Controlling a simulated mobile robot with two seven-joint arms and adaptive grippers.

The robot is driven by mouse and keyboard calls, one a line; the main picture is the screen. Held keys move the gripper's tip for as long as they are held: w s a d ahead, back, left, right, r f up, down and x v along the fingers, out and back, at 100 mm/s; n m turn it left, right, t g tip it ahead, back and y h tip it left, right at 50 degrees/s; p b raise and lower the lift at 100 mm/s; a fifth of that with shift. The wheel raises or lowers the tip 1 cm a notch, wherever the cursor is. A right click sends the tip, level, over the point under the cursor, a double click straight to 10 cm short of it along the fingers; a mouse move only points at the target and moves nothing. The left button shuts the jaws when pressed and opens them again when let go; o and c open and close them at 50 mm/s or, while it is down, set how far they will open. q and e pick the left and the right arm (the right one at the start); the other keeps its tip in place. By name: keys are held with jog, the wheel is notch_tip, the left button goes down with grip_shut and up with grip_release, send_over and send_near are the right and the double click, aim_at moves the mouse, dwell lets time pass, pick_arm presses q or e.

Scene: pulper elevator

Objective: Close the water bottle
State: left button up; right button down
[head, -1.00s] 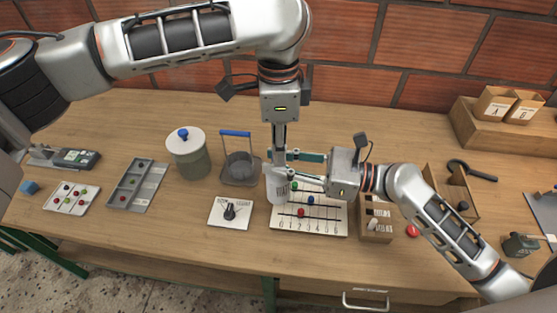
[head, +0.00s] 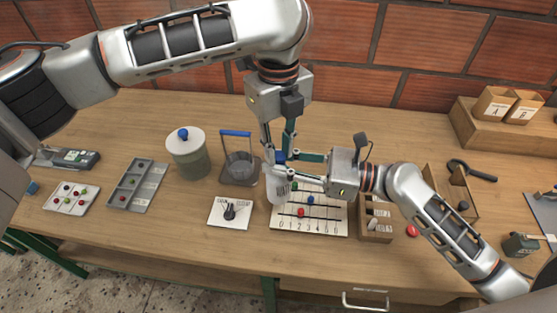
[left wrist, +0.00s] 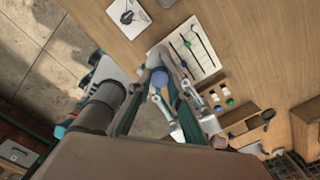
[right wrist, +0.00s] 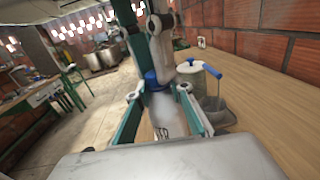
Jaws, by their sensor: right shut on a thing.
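The clear water bottle (head: 277,190) stands upright at the left end of the numbered board. A blue cap (head: 280,157) is at its top; the cap also shows in the left wrist view (left wrist: 160,77) and the right wrist view (right wrist: 152,78). I cannot tell how tightly it sits. My right gripper (head: 284,170) comes from the right and is shut on the bottle's upper body. My left gripper (head: 279,158) points down from above, its fingers spread on both sides of the cap. Whether they touch it is hidden.
The numbered board (head: 325,224) with coloured beads lies under and beside the bottle. A caddy with a blue handle (head: 236,133) and a lidded jar (head: 188,160) stand to the left. A dial card (head: 222,214) lies in front. A wooden tray (head: 376,236) is at the right.

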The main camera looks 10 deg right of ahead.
pick_arm(q)
jog(key=o, duration=0.4)
jog(key=shift+r, duration=0.1)
jog(key=shift+r, duration=2.2)
jog(key=shift+o, duration=0.6)
